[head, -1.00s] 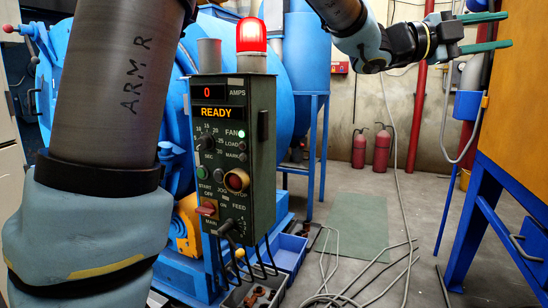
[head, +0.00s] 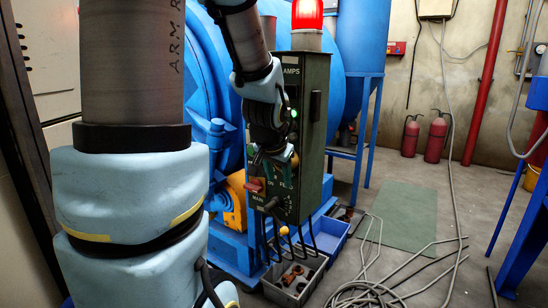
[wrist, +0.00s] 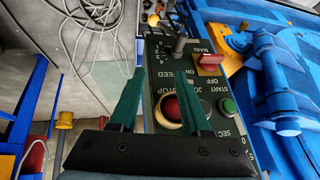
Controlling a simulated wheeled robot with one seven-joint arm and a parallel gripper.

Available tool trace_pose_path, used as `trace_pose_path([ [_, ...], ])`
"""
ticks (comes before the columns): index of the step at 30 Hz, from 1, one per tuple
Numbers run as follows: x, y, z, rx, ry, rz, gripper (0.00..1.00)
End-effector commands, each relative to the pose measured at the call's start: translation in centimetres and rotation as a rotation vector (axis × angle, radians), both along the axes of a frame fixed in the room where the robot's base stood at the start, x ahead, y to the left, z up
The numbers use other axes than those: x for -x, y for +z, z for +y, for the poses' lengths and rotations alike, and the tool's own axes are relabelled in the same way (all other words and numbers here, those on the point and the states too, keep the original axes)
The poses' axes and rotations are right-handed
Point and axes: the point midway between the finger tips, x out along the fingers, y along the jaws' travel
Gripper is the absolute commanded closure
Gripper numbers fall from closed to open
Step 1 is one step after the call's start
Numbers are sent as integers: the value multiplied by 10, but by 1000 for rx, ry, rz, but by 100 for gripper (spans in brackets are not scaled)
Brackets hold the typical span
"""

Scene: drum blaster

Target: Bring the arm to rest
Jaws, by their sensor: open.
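My gripper (head: 271,158) is in front of the green control box (head: 316,130) in the head view, and my arm hides much of the box's face. In the wrist view the two green fingers of my gripper (wrist: 153,74) are spread with nothing held between them. The red stop button (wrist: 170,110) shows between the fingers there; I cannot tell how far off it is. My forearm comes down from the top of the head view, and another thick link of mine fills the left.
The red MAIN switch (head: 256,186) is just below my gripper. A lit red beacon (head: 307,15) tops the box. The blue drum machine (head: 225,100) stands behind. Red extinguishers (head: 435,140) stand by the wall.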

Motion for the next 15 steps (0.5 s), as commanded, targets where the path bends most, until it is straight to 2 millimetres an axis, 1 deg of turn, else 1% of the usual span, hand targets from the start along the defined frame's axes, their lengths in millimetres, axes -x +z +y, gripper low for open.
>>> trace_pose_path([
  [1,17,-12,19,2,74,68,53],
  [3,41,-27,39,11,169,161,53],
  [5,63,-39,54,18,245,238,53],
  [6,77,-45,62,24,295,288,53],
  [8,100,-54,72,35,367,362,53],
  [10,126,-62,82,52,452,448,53],
  [12,123,-36,80,51,442,440,53],
  [15,123,-17,79,50,439,439,53],
])
